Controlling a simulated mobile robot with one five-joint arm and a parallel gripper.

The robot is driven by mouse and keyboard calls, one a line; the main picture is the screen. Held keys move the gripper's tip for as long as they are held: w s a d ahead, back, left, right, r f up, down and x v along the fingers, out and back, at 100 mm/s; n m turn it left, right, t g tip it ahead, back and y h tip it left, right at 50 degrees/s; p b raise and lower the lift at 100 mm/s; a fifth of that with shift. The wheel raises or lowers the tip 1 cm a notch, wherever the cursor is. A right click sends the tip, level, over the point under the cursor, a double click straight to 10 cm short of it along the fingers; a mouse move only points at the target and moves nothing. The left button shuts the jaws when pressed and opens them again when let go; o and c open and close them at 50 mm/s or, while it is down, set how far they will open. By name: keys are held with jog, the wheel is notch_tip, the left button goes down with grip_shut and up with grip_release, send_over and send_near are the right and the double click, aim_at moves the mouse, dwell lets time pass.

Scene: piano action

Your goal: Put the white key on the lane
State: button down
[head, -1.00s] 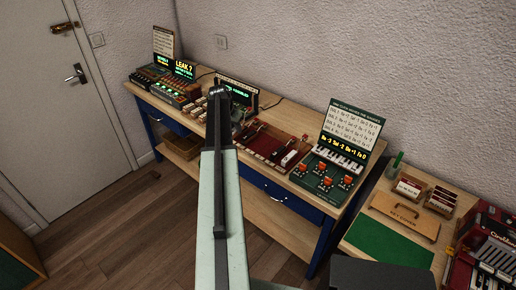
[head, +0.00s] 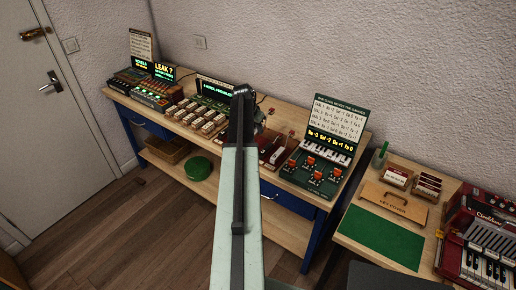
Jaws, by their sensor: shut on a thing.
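My pale green arm with its black end rises through the middle of the head view and covers part of the workbench. My gripper's fingers are hidden behind it, so I cannot see what they hold. The dark red board (head: 266,141), with lane-like strips, stands on the bench just right of the arm; its left part is covered. A small white piece (head: 277,156) lies on the board's right part. It may be a white key, but it is too small to be sure.
A green box with orange-red knobs, small piano keys and an upright card (head: 337,123) stands right of the board. Rows of pale blocks (head: 197,121) and lit consoles (head: 150,85) stand left. A lower table holds a green mat (head: 380,237), key cover (head: 395,203) and red accordion (head: 480,240).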

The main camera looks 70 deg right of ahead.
jog(key=s+a+f+b, duration=0.2)
jog(key=a, duration=0.5)
jog(key=s+a+f+b, duration=0.2)
jog(key=a+f, duration=0.1)
jog(key=a, duration=0.3)
jog(key=b, duration=0.1)
send_near(259, 146)
jog(key=shift+s+d+f, duration=0.25)
jog(key=shift+d+f, duration=0.55)
jog(key=shift+d, duration=0.05)
jog(key=f+b, duration=0.4)
jog(key=shift+w+d, duration=0.1)
jog(key=shift+d, duration=0.15)
jog(key=shift+r, duration=0.25)
jog(key=shift+f, duration=0.15)
jog(key=c, duration=1.6)
grip_release()
jog(key=shift+f, duration=0.1)
jog(key=shift+c, duration=0.2)
jog(key=o, duration=0.4)
